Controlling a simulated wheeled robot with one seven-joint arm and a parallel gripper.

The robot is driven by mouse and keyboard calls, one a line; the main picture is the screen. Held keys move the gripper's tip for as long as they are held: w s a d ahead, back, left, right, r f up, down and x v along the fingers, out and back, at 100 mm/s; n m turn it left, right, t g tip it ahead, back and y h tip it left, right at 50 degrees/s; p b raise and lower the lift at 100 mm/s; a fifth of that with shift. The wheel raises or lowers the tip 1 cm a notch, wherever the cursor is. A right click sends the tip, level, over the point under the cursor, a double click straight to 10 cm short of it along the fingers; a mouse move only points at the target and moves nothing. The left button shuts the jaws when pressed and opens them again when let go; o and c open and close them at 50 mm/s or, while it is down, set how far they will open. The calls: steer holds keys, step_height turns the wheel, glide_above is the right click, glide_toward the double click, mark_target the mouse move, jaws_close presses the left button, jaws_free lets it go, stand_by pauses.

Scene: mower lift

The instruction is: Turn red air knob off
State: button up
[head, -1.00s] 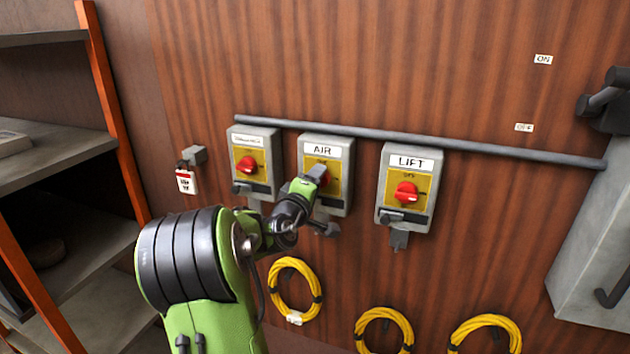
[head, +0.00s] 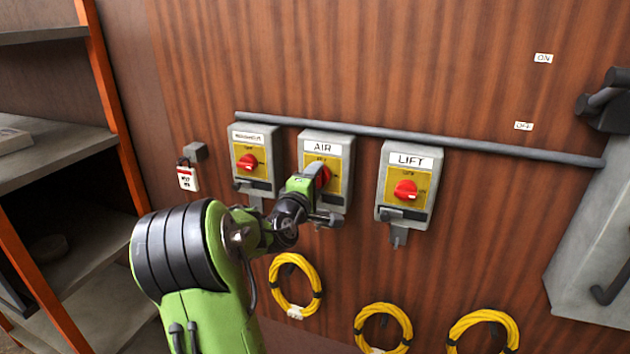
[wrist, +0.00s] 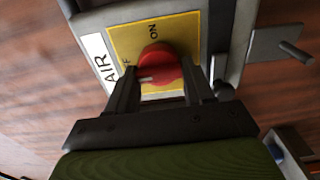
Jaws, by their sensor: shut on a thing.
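The AIR switch box (head: 340,150) is the middle one of three grey boxes on the wooden wall. Its red knob (head: 325,177) is partly hidden behind my gripper (head: 315,173) in the head view. In the wrist view the red knob (wrist: 160,66) sits on a yellow plate, with the fingers of my gripper (wrist: 160,80) shut on it from either side. A light pointer mark on the knob is toward the lower left, near the partly covered OFF lettering. The ON lettering is above the knob there.
The LIFT box (head: 408,188) with its red knob is to the right, and another box (head: 253,160) is to the left. A grey pipe (head: 460,144) runs above them. Yellow coiled hoses (head: 384,327) hang below. A shelf with orange posts (head: 110,100) stands at left.

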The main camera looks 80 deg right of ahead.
steer(key=o, duration=1)
steer(key=a+b, duration=0.1)
steer(key=a, duration=0.4)
steer(key=w+a+b, duration=0.1)
steer(key=a, duration=0.4)
steer(key=a+b, duration=0.2)
steer(key=a, duration=0.3)
steer(key=shift+w+a, duration=0.25)
steer(key=shift+a, duration=0.1)
steer(key=shift+f, duration=0.1)
